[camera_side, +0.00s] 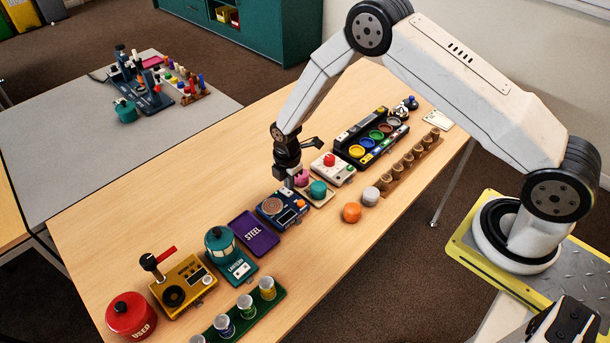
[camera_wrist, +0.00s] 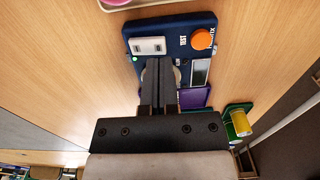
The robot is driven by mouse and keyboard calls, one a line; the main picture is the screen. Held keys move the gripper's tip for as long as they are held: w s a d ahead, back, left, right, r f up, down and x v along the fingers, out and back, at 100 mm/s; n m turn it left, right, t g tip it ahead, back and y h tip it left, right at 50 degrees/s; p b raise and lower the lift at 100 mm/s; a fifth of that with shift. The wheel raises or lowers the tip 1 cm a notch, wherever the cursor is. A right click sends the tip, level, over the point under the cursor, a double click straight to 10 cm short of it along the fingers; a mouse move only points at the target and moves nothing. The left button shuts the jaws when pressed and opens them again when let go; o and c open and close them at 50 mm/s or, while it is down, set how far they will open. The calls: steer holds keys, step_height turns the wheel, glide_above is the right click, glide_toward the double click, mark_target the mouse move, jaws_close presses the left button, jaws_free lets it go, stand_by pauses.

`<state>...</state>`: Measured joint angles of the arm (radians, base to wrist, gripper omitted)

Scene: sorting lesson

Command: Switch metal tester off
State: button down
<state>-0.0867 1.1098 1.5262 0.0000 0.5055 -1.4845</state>
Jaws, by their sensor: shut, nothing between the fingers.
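The metal tester is a dark blue box (camera_side: 269,216) with a round copper-coloured plate in the side view, near the table's middle. In the wrist view the blue box (camera_wrist: 171,27) shows a white switch panel (camera_wrist: 148,46), a lit green lamp (camera_wrist: 134,59), an orange knob (camera_wrist: 202,39), a small display (camera_wrist: 200,72) and the word TEST. My gripper (camera_side: 289,183) points down by the tester's right end in the side view. In the wrist view the shut, empty fingers (camera_wrist: 158,61) cover part of the round plate and end just below the switch panel. I cannot tell whether they touch anything.
A purple STEEL mat (camera_side: 254,233) lies left of the tester. A tray with pink and teal pieces (camera_side: 318,189) is close on its right. A white box with a red button (camera_side: 330,160) stands beyond.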

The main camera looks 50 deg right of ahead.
mark_target(290, 193)
steer(key=shift+f, duration=1.25)
stand_by(1.4)
steer(key=shift+r, duration=3.5)
steer(key=shift+s+r, duration=0.15)
steer(key=shift+r, duration=0.25)
steer(key=s+d+r+m+t, duration=0.1)
steer(key=s+d+r+m, duration=0.1)
steer(key=s+r+m, duration=0.6)
steer(key=s+d+r+m+t, duration=0.1)
steer(key=s+d+r+m, duration=0.1)
steer(key=s+r+m, duration=0.6)
steer(key=shift+s+r+m+t, duration=0.35)
steer(key=shift+s+m, duration=0.65)
steer(key=shift+s, duration=1.1)
